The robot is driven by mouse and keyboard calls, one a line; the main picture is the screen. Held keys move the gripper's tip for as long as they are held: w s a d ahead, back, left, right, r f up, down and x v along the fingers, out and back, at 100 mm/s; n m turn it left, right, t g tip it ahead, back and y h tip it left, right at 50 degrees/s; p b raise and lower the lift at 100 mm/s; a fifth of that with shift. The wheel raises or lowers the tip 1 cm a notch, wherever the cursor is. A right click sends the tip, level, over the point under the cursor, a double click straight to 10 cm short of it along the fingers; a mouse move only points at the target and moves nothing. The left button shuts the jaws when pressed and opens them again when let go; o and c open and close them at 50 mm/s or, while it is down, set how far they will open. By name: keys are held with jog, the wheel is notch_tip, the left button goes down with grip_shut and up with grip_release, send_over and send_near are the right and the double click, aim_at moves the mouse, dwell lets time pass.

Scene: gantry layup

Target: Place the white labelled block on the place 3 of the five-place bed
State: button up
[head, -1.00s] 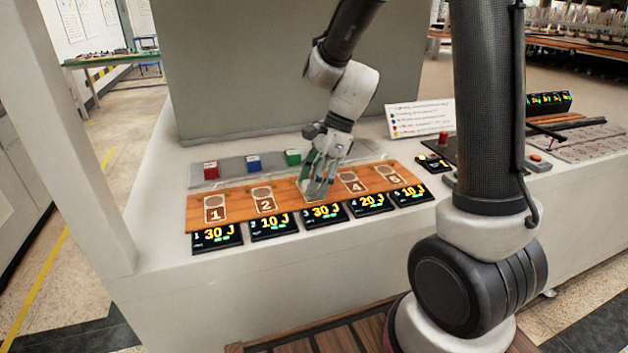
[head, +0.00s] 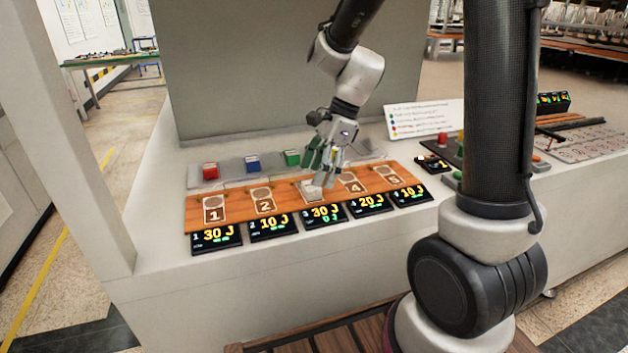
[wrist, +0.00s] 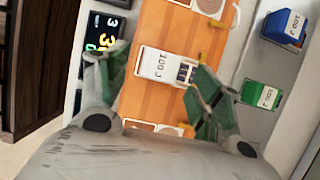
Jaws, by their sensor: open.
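The white labelled block (head: 312,189) lies on place 3 of the orange-brown five-place bed (head: 238,207), covering that place's number. In the wrist view the white block (wrist: 158,65) lies flat on the bed (wrist: 150,102), its label facing up. My gripper (head: 322,168) is just above and behind the block in the head view. In the wrist view my gripper's green-padded fingers (wrist: 160,82) are spread wide, one on each side of the block with gaps between. Places 1, 2, 4 and 5 look empty.
Red (head: 210,172), blue (head: 253,163) and green (head: 292,158) blocks stand on a grey strip behind the bed. Black displays (head: 272,225) line the bed's front edge. A sign (head: 420,118) and a control panel with a red button (head: 443,139) stand to the right.

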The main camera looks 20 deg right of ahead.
jog(key=v, duration=0.9)
jog(key=s+d+r+n+t+h, duration=0.2)
jog(key=s+d+n, duration=0.3)
jog(key=s+n, duration=0.4)
jog(key=s+d+r+n+t+h, duration=0.2)
jog(key=s+d+n, duration=0.3)
jog(key=s+n, duration=0.4)
jog(key=shift+s+h, duration=0.3)
jog(key=shift+s, duration=0.2)
